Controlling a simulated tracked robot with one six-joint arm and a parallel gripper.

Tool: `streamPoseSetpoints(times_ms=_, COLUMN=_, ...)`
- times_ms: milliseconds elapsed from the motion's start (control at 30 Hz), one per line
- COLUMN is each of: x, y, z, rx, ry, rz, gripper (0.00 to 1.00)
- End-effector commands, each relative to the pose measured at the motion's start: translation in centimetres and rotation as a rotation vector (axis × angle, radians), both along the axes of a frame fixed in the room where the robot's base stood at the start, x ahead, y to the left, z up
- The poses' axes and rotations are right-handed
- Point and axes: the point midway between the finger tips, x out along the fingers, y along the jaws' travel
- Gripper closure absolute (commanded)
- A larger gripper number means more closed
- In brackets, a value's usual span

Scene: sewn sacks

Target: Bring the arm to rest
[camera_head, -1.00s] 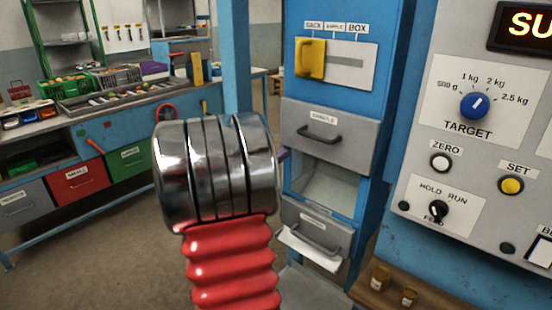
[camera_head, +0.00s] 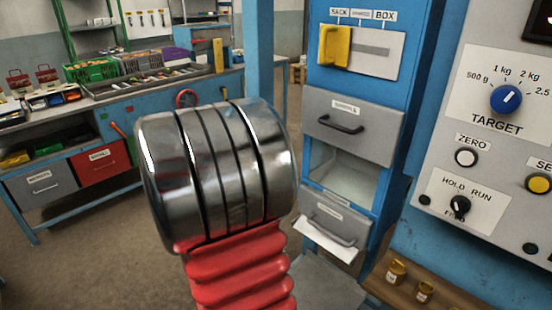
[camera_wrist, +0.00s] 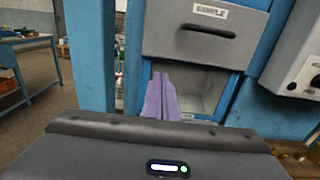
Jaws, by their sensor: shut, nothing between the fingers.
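My gripper (camera_wrist: 160,78) shows in the wrist view as two purple fingers pressed together, with nothing between them. It points toward the blue cabinet's opening below the grey SAMPLE drawer (camera_wrist: 205,38) and appears apart from it. In the head view my arm's metal joint and red ribbed sleeve fill the middle, and the gripper is hidden behind them.
The blue cabinet has a SAMPLE drawer (camera_head: 352,125), an open bay (camera_head: 342,178) and a lower drawer (camera_head: 334,220) with white paper sticking out. A control panel (camera_head: 490,140) stands at right. A workbench (camera_head: 150,108) stands at left, with open floor before it.

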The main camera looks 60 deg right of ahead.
Motion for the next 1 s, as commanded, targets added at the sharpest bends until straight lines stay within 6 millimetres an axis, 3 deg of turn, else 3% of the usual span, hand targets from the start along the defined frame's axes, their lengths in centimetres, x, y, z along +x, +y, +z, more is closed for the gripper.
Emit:
streamPoseSetpoints(times_ms=667, x=0.0, y=-0.1, z=-0.2, rx=-0.004, ry=-0.041, rz=0.002, gripper=1.00)
streamPoseSetpoints(times_ms=867, x=-1.9, y=1.0, z=-4.2, rx=0.082, ry=-0.219, rz=-0.086, gripper=1.00)
streamPoseSetpoints(times_ms=1000, x=-3.9, y=3.2, z=-7.4, rx=0.159, ry=-0.396, rz=-0.196, gripper=1.00)
